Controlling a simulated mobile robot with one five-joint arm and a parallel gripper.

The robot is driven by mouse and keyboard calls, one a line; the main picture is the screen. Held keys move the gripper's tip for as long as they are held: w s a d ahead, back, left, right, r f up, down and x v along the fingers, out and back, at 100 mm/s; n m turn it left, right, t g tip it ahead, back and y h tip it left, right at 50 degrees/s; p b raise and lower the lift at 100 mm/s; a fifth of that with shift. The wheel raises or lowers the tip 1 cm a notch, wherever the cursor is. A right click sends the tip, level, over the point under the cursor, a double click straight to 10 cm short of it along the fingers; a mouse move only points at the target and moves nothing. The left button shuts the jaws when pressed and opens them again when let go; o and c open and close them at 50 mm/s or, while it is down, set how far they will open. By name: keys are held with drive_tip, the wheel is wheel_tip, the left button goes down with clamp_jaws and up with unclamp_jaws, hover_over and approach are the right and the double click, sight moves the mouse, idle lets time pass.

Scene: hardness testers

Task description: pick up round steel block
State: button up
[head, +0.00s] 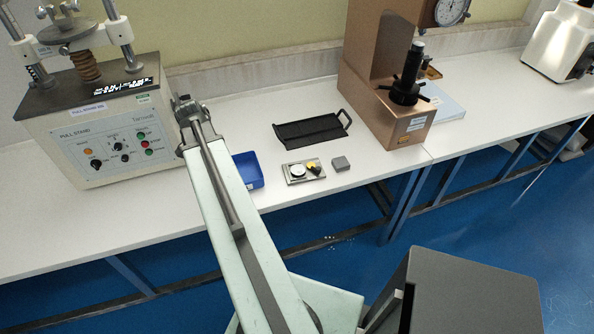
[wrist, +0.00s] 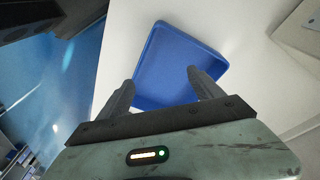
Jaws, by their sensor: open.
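A round, pale steel-looking disc (head: 298,171) sits on a small flat tray (head: 291,180) on the white bench in the head view, beside a black and yellow piece (head: 313,167). It looks like the round steel block. The wrist view does not show it. My gripper (wrist: 159,78) is open, with its two fingers apart over a blue tray (wrist: 178,62) and nothing seen between them. The blue tray also shows in the head view (head: 249,171), left of the disc and partly behind my arm. My gripper is hidden there.
A black handled tray (head: 312,131) lies behind. A large tester (head: 110,135) stands left and a brown tester (head: 385,120) right. The bench's front edge (head: 330,196) is close to the small tray.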

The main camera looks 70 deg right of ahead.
drive_tip(key=s+d+m, duration=0.7)
drive_tip(key=s+d, duration=0.4)
drive_tip(key=s, duration=0.1)
drive_tip(key=m+g, duration=0.1)
drive_tip(key=m, duration=0.2)
approach(298, 170)
drive_tip(key=shift+w+d+f, duration=0.15)
drive_tip(key=shift+w+d, duration=0.15)
drive_tip(key=shift+d, duration=0.15)
drive_tip(key=b+x, duration=0.7)
drive_tip(key=x, duration=0.1)
drive_tip(key=shift+s+a+b, duration=0.15)
drive_tip(key=shift+a+b, duration=0.15)
drive_tip(key=shift+a, duration=0.05)
drive_tip(key=shift+a+r, duration=0.15)
drive_tip(key=shift+r, duration=0.1)
drive_tip(key=shift+s+f, duration=0.1)
clamp_jaws()
